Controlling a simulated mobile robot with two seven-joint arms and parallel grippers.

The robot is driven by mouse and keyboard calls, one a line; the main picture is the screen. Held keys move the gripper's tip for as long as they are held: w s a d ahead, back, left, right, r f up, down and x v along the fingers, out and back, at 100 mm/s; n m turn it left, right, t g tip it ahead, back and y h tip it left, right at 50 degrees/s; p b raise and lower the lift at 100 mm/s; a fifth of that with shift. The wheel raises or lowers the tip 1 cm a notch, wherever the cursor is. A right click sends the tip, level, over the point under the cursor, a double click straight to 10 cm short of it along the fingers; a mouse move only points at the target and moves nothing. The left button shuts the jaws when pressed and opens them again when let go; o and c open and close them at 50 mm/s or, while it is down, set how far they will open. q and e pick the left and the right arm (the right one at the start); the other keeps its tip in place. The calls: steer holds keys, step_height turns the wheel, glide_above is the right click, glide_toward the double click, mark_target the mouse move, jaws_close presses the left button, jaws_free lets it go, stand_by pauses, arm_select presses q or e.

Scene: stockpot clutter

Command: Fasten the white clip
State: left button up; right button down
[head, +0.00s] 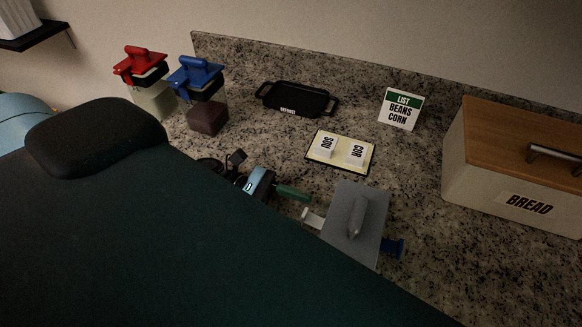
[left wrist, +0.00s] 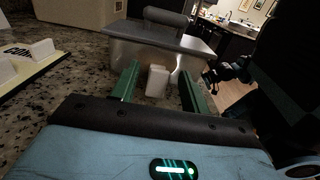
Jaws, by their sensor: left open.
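A clear container with a grey lid (head: 342,205) stands on the counter, and its side also shows in the left wrist view (left wrist: 150,62). The white clip (head: 312,218) sticks outward from the container's left side in the head view. In the left wrist view the white clip (left wrist: 156,82) lies between the two green fingers, with gaps on both sides. My left gripper (left wrist: 158,70) is open and faces that side. In the head view only one green finger of my left gripper (head: 300,195) shows clearly. My right gripper is not seen.
A yellow-edged tray (head: 340,154) with white blocks lies behind the container. A bread box (head: 520,185) stands right, a list card (head: 400,108) and black dish (head: 296,98) at the back. Red-lidded (head: 148,90) and blue-lidded (head: 203,98) jars stand left. My dark arm hides the front.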

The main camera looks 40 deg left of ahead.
mark_target(329, 214)
arm_select(q)
jaws_close()
steer(key=shift+r, duration=0.2)
steer(key=shift+w+d+r+y+p, duration=0.15)
steer(key=shift+r+y, duration=0.25)
steer(key=shift+y, duration=0.35)
steer(key=shift+s+d+r+y+p, duration=0.15)
steer(key=shift+r+y, duration=0.25)
steer(key=shift+y, duration=0.35)
steer(key=shift+w+d+r+g+y, duration=0.15)
steer(key=shift+d+r+g+y, duration=0.3)
steer(key=shift+y, duration=0.5)
steer(key=shift+w+d+r+g+y, duration=0.2)
steer(key=shift+r+y, duration=0.35)
steer(key=shift+y, duration=0.4)
steer(key=d+y, duration=0.1)
steer(key=d+r+g+y, duration=0.1)
steer(key=y, duration=0.1)
steer(key=shift+w+r, duration=0.1)
steer(key=shift+w, duration=0.05)
steer(key=shift+w+d+r+g+y, duration=0.2)
steer(key=shift+d+y, duration=0.35)
steer(key=shift+y, duration=0.45)
steer(key=shift+d+r+g+y, duration=0.1)
steer(key=shift+d+g+y, duration=0.3)
steer(key=shift+y, duration=0.6)
steer(key=shift+d+y, duration=0.2)
steer(key=shift+y, duration=0.1)
